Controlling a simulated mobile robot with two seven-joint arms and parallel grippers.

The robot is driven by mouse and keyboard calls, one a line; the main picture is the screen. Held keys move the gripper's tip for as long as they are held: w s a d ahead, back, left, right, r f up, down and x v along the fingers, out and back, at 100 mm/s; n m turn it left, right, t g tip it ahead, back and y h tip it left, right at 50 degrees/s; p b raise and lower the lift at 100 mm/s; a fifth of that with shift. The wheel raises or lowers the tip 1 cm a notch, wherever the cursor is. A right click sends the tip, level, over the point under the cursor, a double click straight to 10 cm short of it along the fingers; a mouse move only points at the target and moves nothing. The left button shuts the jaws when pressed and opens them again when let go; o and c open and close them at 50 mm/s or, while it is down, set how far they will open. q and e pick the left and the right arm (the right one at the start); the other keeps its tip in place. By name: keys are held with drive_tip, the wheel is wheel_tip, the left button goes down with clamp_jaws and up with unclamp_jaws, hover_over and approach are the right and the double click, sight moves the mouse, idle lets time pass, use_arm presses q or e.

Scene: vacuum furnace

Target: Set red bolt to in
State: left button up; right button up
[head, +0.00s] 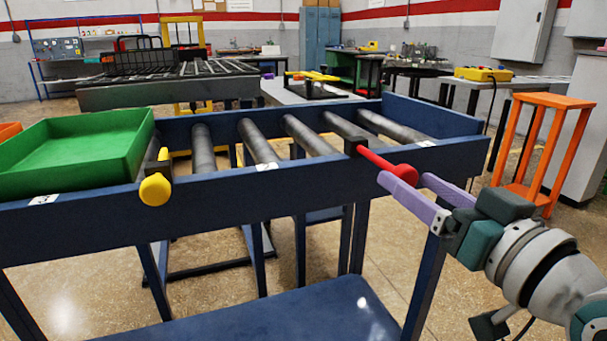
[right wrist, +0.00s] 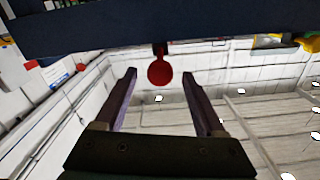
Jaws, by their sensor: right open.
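The red bolt (head: 402,177) sticks out from the front rail of a blue roller conveyor, with its round knob toward me. Its red rod runs back over the rail to a dark block. My right gripper (head: 406,180) has purple fingers and is open, with its tips on either side of the knob. In the right wrist view the red knob (right wrist: 159,72) shows between the tips of the open right gripper (right wrist: 160,75), with a gap on both sides. I cannot tell whether it lies inside or just beyond the tips. My left gripper is not in view.
A yellow-knobbed bolt (head: 155,189) sits farther left on the blue conveyor rail (head: 260,188). A green tray (head: 75,155) rests on the conveyor's left end. An orange stand (head: 540,140) is at the right. The space in front of the rail is clear above a low blue shelf (head: 270,318).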

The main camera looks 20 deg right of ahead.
sight(376, 160)
drive_tip(key=shift+w+d, duration=0.1)
drive_tip(key=shift+w, duration=1.25)
drive_tip(key=shift+c, duration=0.4)
clamp_jaws()
